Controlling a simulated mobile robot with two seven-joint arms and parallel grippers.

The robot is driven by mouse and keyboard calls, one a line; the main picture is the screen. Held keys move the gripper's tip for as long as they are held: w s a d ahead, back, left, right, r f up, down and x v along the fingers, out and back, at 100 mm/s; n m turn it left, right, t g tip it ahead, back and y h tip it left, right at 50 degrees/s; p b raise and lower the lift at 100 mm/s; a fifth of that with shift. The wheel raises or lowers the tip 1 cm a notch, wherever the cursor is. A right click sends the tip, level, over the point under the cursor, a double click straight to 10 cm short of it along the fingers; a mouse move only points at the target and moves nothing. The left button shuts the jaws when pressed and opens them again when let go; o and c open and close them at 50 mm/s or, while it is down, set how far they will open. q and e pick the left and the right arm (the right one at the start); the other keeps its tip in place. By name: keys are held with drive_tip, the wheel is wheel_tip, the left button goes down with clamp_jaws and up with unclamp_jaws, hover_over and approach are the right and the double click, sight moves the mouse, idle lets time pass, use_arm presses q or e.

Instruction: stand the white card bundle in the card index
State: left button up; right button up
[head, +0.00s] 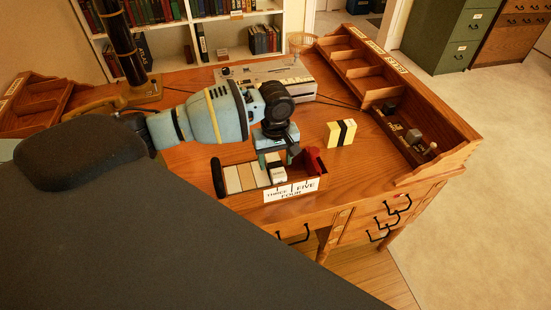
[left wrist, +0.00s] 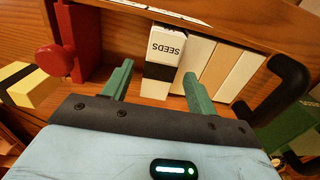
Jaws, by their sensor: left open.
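The card index (head: 321,183) is an open wooden box at the desk's front edge; its front label reads THREE, FOUR, FIVE. The white card bundle (left wrist: 167,45), marked SEEDS and with a black band, appears to stand inside the index, between pale cards (left wrist: 218,62) and a red block (left wrist: 82,40). In the head view the bundle (head: 279,174) is partly hidden under my left gripper (head: 277,158). That gripper is open, and its fingers in the left wrist view (left wrist: 157,72) are on either side of the bundle, with a visible gap on the left. My right gripper is not in view.
A yellow bundle with a black band (head: 335,135) stands on the desk right of the index. A wooden pigeonhole rack (head: 445,135) lines the right edge. Bare desk lies around the yellow bundle.

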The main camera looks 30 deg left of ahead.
use_arm(q)
drive_tip(key=shift+r, duration=0.4)
wheel_tip(320, 180, up, 12)
drive_tip(key=p, duration=0.1)
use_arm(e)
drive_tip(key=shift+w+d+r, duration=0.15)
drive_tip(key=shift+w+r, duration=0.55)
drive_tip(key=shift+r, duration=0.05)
use_arm(q)
drive_tip(key=s+d+f+m+t+h, duration=0.3)
drive_tip(key=s+d+f+m, duration=0.1)
drive_tip(key=d+f, duration=0.45)
drive_tip(key=s+d+f+m+t+h, duration=0.2)
drive_tip(key=s+d+f+m+h, duration=0.15)
drive_tip(key=d+f, duration=0.55)
drive_tip(key=s+a+f+m+t+y, duration=0.1)
drive_tip(key=s+a+f, duration=0.1)
drive_tip(key=s+f, duration=0.2)
drive_tip(key=s+a+f+m+t+y, duration=0.2)
drive_tip(key=s+a+f, duration=0.1)
drive_tip(key=s, duration=0.6)
drive_tip(key=s+a+f+m+t+y, duration=0.1)
drive_tip(key=s+a+f, duration=0.2)
drive_tip(key=s, duration=0.4)
drive_tip(key=shift+s+a+f, duration=0.2)
drive_tip(key=shift+s+f, duration=0.1)
drive_tip(key=shift+f, duration=0.6)
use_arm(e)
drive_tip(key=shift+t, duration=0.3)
